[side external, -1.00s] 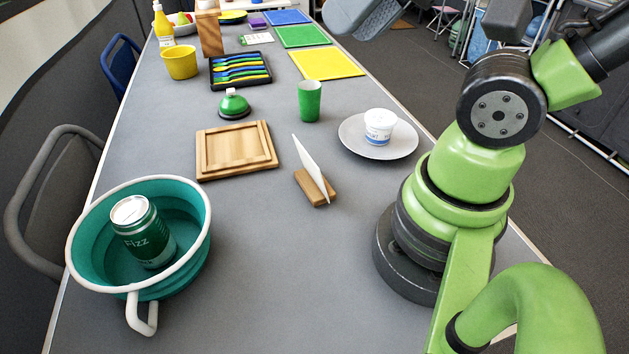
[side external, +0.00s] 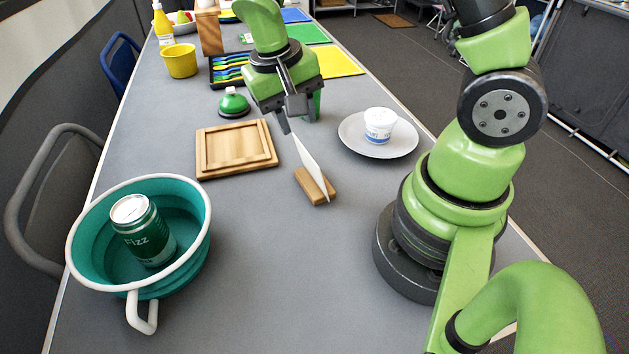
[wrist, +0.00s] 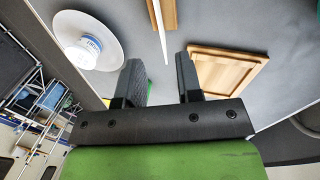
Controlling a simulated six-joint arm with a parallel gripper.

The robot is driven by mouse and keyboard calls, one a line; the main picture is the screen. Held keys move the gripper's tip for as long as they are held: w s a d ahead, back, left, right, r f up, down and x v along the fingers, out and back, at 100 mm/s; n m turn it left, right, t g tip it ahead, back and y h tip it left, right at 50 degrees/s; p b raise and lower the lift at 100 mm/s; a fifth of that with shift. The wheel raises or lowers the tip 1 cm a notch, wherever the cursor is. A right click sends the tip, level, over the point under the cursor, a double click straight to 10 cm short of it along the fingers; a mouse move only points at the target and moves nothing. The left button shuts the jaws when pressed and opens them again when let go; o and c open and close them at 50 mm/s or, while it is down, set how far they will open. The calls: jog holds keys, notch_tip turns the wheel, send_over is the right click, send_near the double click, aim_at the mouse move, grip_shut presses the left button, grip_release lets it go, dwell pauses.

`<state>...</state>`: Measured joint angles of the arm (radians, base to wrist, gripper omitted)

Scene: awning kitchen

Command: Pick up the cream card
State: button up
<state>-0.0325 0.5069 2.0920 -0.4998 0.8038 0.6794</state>
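The cream card (side external: 311,166) looks near white and stands tilted in a small wooden holder (side external: 318,189) on the grey table. In the wrist view the card is a thin pale edge (wrist: 160,38) above the gap between my fingers, with the wooden holder (wrist: 170,15) beyond it. My gripper (side external: 297,122) is open and empty, above the table and a little behind the card in the side view. In the wrist view my gripper (wrist: 160,76) has its two fingers apart on either side of the card's line. The fingers are not touching the card.
A wooden tray (side external: 203,153) lies left of the card. A plate (side external: 367,147) with a white tub (side external: 379,125) stands right. A green cup (side external: 317,104) is mostly hidden behind my gripper. A green bell (side external: 234,103) and a teal colander (side external: 85,262) with a can are left.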

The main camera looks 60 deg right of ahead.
aim_at(314, 178)
jog(key=x, duration=1.1)
jog(key=shift+c, duration=0.2)
grip_shut()
